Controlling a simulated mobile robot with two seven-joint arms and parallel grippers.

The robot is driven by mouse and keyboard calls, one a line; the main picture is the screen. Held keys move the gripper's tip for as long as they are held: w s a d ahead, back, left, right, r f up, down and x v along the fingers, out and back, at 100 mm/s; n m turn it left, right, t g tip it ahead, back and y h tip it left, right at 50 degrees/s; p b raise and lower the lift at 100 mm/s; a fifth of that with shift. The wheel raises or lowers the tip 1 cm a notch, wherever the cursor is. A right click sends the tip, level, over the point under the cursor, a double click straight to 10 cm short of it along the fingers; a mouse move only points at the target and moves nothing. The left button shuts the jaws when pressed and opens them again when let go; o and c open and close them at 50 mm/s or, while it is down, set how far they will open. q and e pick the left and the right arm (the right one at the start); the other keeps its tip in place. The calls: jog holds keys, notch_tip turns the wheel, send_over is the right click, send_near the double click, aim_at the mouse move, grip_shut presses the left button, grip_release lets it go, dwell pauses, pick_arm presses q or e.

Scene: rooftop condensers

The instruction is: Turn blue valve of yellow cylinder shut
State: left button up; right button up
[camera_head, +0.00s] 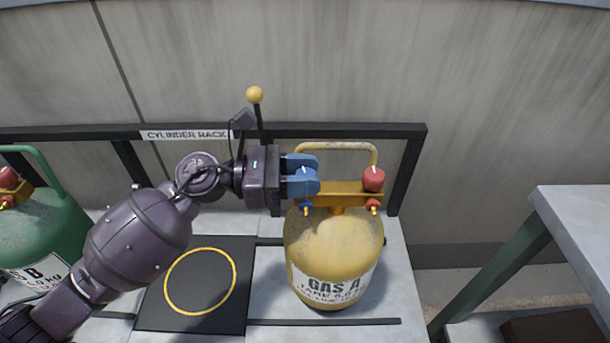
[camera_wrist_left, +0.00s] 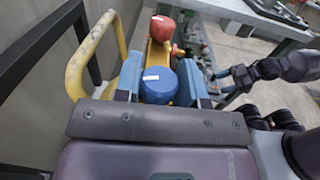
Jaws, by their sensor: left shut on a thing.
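The yellow cylinder (camera_head: 335,245), labelled GAS A, stands upright on the rack, with a curved yellow handle and an orange valve bar (camera_head: 340,190) on top. The blue valve knob (camera_wrist_left: 160,88) sits between the two blue fingers of my left gripper (camera_head: 302,176), which is shut on it. The knob has a white mark; in the head view the fingers largely hide it. A red knob (camera_head: 374,179) sits at the bar's other end and also shows in the wrist view (camera_wrist_left: 162,28). My right gripper (camera_wrist_left: 232,78) is small and dark at the right of the wrist view; its opening is unclear.
A green cylinder (camera_head: 35,225), labelled B, stands at the left. A dark mat (camera_head: 155,312) with a yellow ring lies empty between the cylinders. The black rack rail (camera_head: 80,131) runs behind. A grey table (camera_head: 580,220) stands at the right.

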pick_arm(q)
jog(key=shift+f+m+g+y+b, duration=0.15)
jog(key=shift+m+g+b, duration=0.6)
jog(key=shift+g, duration=0.6)
jog(key=shift+f+m+g+y+b, duration=0.15)
jog(key=shift+m+g+b, duration=0.4)
jog(key=shift+m+g, duration=0.6)
pick_arm(e)
jog(key=shift+w+a+f+n, duration=0.3)
jog(key=shift+a+f+n, duration=0.05)
jog(key=shift+f+n, duration=0.1)
pick_arm(q)
jog(key=shift+r+g, duration=0.1)
jog(key=shift+g, duration=0.2)
jog(key=shift+r, duration=0.1)
pick_arm(e)
jog(key=shift+w+r, duration=0.2)
jog(key=shift+r, duration=0.05)
pick_arm(q)
jog(key=o, duration=0.9)
jog(key=shift+o, duration=0.2)
pick_arm(e)
jog(key=shift+s+f, duration=0.1)
jog(key=shift+f, duration=0.05)
pick_arm(q)
jog(key=shift+r, duration=0.1)
jog(key=v, duration=1)
jog(key=shift+w+a, duration=0.2)
jog(key=shift+a, duration=0.15)
